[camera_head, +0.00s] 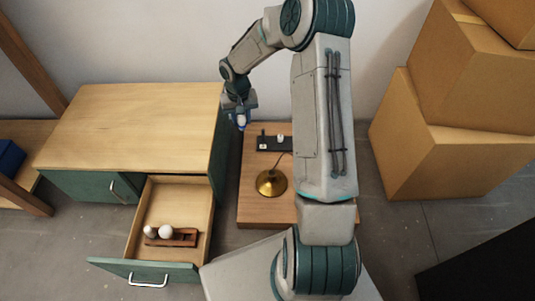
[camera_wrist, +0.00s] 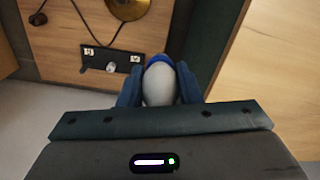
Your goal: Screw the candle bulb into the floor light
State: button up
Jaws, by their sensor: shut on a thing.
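My gripper (camera_head: 240,118) is raised above the gap between the cabinet and the low wooden platform. In the wrist view my gripper (camera_wrist: 158,84) is shut on a white rounded bulb (camera_wrist: 158,88) with a blue end, probably the candle bulb. The bulb sits between the two blue-grey fingers, clear of any surface. A round brass lamp base (camera_head: 271,183) with a dark cord, likely the floor light, stands on the platform. It also shows cut off at the top of the wrist view (camera_wrist: 127,8).
A black strip (camera_head: 267,144) with small white parts lies on the platform (camera_head: 262,213). The green cabinet with wooden top (camera_head: 135,125) has an open drawer (camera_head: 148,205) holding a brown rack (camera_head: 183,238) and two white round bulbs (camera_head: 165,231). Cardboard boxes (camera_head: 440,145) stand right.

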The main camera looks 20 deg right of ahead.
jog(key=s+d+f+m, duration=0.2)
jog(key=f+m, duration=0.1)
jog(key=f, duration=0.5)
jog(key=s+d+f+m+b, duration=0.1)
jog(key=s+d+f+m, duration=0.2)
jog(key=f, duration=0.4)
jog(key=s+d+f+m+b, duration=0.1)
jog(key=s+d+f+m, duration=0.1)
jog(key=f, duration=0.6)
jog(key=shift+s+d+f+m, duration=0.35)
jog(key=shift+d+m, duration=0.15)
jog(key=shift+d, duration=0.1)
jog(key=shift+a+r, duration=0.1)
jog(key=shift+a, duration=0.05)
jog(key=shift+s+f+b, duration=0.1)
jog(key=shift+f+b, duration=0.1)
jog(key=shift+b, duration=0.2)
